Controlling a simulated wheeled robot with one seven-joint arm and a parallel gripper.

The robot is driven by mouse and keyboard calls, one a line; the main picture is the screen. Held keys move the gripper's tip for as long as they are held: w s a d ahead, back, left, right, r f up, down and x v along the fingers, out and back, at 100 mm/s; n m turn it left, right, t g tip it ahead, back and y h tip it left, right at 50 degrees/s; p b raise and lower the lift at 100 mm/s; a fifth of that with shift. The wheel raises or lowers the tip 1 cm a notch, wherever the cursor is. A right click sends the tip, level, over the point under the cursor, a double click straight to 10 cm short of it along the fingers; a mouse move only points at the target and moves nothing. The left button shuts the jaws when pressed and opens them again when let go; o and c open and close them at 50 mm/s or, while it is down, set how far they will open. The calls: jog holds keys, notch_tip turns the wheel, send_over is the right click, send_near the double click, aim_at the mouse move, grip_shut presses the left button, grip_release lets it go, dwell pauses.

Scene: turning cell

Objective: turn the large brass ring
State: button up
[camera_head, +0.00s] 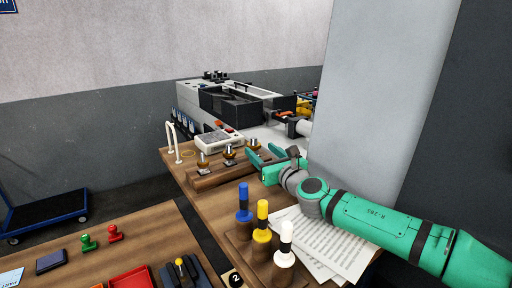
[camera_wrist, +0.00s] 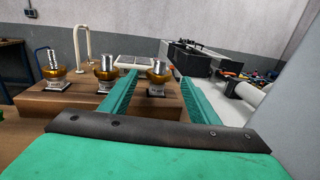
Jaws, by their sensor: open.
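A wooden block (camera_head: 215,174) carries three metal fittings, each with a brass ring. The left ring (camera_wrist: 53,84) looks slightly the widest in the wrist view. The middle ring (camera_wrist: 105,75) and right ring (camera_wrist: 157,76) look alike, and I cannot be sure which is the large one. My green gripper (camera_head: 266,153) is open and empty at the right end of the block. In the wrist view the right fitting shows between its two fingers (camera_wrist: 157,80), ahead of them; no contact is visible. The middle fitting stands left of the left finger.
White arched rods (camera_head: 179,140) and a pale box (camera_head: 217,141) stand behind the block. Blue, yellow and white-topped pegs (camera_head: 262,225) and papers (camera_head: 325,245) lie nearer. A grey pillar (camera_head: 375,100) rises behind my arm. A dark machine (camera_head: 230,103) stands farther back.

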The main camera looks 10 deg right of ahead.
jog(key=shift+v, duration=2.15)
jog(key=shift+s, duration=0.1)
